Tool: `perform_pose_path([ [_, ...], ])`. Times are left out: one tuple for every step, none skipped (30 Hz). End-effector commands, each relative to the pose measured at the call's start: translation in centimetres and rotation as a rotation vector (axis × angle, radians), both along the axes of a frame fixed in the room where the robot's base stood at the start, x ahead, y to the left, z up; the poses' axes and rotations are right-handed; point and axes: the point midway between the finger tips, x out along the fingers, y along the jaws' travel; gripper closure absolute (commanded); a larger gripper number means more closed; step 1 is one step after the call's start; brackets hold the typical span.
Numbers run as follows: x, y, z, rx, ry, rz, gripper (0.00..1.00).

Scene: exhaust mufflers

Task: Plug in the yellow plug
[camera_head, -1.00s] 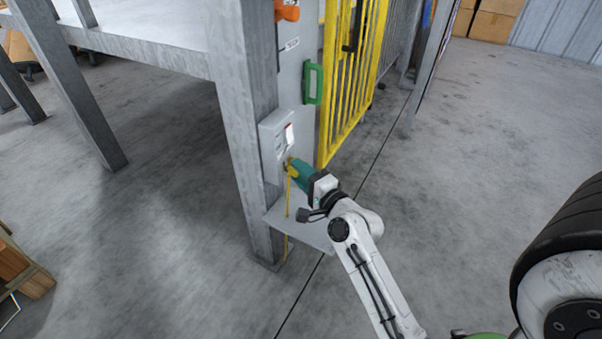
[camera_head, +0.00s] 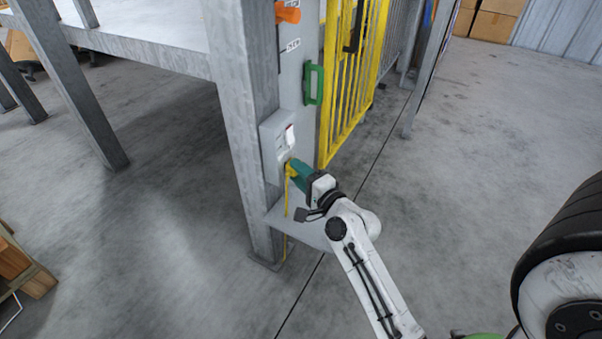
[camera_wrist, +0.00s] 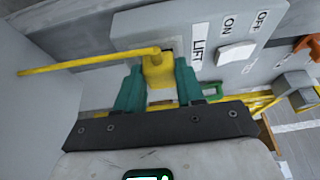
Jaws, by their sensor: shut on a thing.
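The yellow plug (camera_wrist: 158,72) is between the green fingers of my gripper (camera_wrist: 158,88), which is shut on it. Its yellow cord (camera_wrist: 90,62) runs off to the left in the wrist view and hangs down in the head view (camera_head: 286,212). The plug's front end is at the lower part of the grey box (camera_wrist: 195,25) labelled LIFT, on the metal post. The socket is mostly hidden by the plug, so I cannot tell how deep it sits. In the head view my gripper (camera_head: 297,173) is against the box (camera_head: 277,136).
A white ON/OFF switch (camera_wrist: 237,53) is beside the plug on the box. A small grey shelf (camera_head: 300,231) lies below my gripper. A green handle (camera_head: 314,84), an orange handle (camera_head: 288,13) and a yellow gate (camera_head: 350,85) are nearby.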

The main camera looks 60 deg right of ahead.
Motion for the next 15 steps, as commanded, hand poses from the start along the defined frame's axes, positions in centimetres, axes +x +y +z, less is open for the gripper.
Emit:
perform_pose_path([
  [0.13,-0.01,0.09,0.000,-0.001,0.000,0.89],
  [0.18,-0.01,0.10,0.000,-0.001,0.000,0.89],
  [0.26,-0.02,0.10,0.000,-0.001,0.000,0.89],
  [0.32,-0.02,0.09,0.000,-0.001,0.000,0.89],
  [0.38,-0.03,0.09,0.000,-0.001,0.000,0.89],
  [0.45,-0.04,0.08,0.000,-0.001,0.000,0.89],
  [0.50,-0.04,0.08,0.000,-0.001,0.000,0.89],
  [0.55,-0.05,0.08,0.000,-0.001,0.000,0.89],
  [0.56,-0.05,0.03,0.000,-0.001,0.000,0.61],
  [0.54,-0.05,0.02,0.000,-0.001,0.000,0.58],
  [0.54,-0.05,0.02,0.000,-0.001,0.000,0.55],
  [0.53,-0.05,0.02,0.000,-0.001,0.000,0.51],
  [0.53,-0.05,0.01,0.000,-0.001,0.000,0.48],
  [0.53,-0.05,0.01,0.000,-0.001,0.000,0.45],
  [0.52,-0.04,0.01,0.000,-0.001,0.000,0.42],
])
